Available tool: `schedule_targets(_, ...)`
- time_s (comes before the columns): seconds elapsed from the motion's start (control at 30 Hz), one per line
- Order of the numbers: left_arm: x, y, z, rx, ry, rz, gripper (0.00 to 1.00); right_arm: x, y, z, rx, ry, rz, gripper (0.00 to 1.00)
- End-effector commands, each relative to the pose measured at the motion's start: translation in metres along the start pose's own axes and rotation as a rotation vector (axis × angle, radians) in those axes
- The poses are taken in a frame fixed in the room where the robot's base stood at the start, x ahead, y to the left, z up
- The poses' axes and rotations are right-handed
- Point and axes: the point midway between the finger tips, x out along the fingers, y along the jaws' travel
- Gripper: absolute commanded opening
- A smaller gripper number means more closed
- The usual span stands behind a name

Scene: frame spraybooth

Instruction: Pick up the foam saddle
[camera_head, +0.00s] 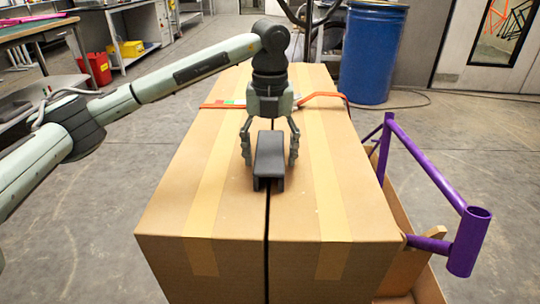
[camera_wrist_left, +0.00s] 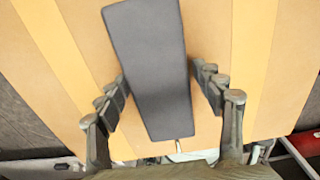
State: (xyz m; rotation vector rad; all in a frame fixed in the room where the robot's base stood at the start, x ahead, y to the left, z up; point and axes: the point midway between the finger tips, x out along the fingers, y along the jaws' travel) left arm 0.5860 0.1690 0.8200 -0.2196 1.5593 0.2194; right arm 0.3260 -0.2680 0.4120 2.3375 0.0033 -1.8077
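The foam saddle (camera_head: 269,162) is a dark grey, elongated block with a channel on its underside. It rests on top of the cardboard boxes, across the seam between them. My left gripper (camera_head: 270,157) points down over its far part, with one finger on each side. In the left wrist view the saddle (camera_wrist_left: 150,62) lies between the open fingers (camera_wrist_left: 160,78). A small gap shows at the right finger; the left fingertip is very near or touching the saddle's edge. My right gripper is not in view.
Two taped cardboard boxes (camera_head: 213,195) stand side by side. An orange strap (camera_head: 322,95) lies across their far part. A purple frame (camera_head: 428,175) stands in an open carton at the right. A blue barrel (camera_head: 372,55) stands behind. A workbench (camera_head: 35,28) is at far left.

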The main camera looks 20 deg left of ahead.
Motion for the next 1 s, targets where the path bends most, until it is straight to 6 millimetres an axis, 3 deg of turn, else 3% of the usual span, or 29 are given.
schedule_targets(0.03, 0.000, 0.000, 0.000, 0.000, 0.000, 0.000, 0.57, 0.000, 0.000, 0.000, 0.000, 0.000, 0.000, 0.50)
schedule_targets(0.2, 0.000, 0.000, 0.000, 0.000, 0.000, 0.000, 0.36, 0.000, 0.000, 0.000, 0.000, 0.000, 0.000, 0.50)
schedule_targets(0.63, -0.007, 0.000, 0.001, -0.001, -0.001, 0.000, 0.36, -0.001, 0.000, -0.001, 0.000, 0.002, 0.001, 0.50)
schedule_targets(0.87, -0.043, -0.001, 0.001, -0.001, -0.004, -0.002, 0.36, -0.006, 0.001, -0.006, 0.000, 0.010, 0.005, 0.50)
schedule_targets(1.0, -0.059, -0.024, -0.023, 0.008, -0.003, -0.002, 0.36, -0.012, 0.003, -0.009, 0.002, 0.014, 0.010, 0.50)
